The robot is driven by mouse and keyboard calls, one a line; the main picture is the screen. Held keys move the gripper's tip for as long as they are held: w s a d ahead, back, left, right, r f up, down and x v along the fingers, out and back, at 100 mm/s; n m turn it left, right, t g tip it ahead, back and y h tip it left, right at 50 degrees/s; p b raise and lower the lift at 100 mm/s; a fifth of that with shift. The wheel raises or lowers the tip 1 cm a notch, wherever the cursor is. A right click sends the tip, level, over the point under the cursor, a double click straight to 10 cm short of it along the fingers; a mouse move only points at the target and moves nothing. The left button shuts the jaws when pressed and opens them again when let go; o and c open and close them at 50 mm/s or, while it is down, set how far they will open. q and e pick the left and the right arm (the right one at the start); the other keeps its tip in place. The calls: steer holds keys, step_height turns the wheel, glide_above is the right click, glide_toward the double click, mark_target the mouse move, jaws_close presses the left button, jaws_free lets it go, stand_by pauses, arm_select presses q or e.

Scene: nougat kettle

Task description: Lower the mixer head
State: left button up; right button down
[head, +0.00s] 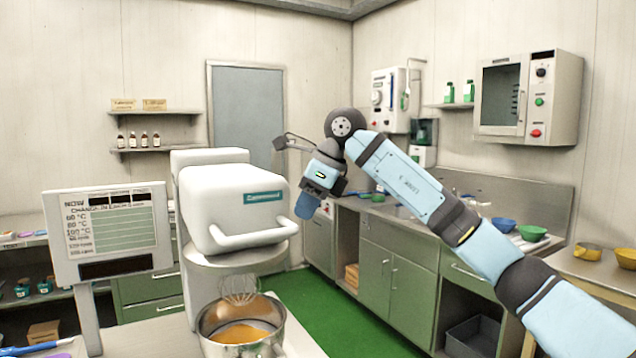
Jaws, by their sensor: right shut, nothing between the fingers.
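The white mixer head (232,190) stands left of centre, with a rounded bar handle (245,238) across its front. A wire whisk (239,288) hangs below it, its lower end overlapping the opening of the metal bowl (279,337). The bowl holds an orange-brown mass. I cannot tell exactly how far the head is tilted. My left gripper is out of view.
A display panel (107,232) stands left of the mixer. Behind on the right runs a green counter (398,284) with a sink and coloured bowls. A wall oven (528,97) hangs above. Green floor (318,310) lies open between mixer and counter.

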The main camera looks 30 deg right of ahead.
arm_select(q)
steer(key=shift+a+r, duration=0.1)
arm_select(e)
steer(key=shift+x, duration=0.9)
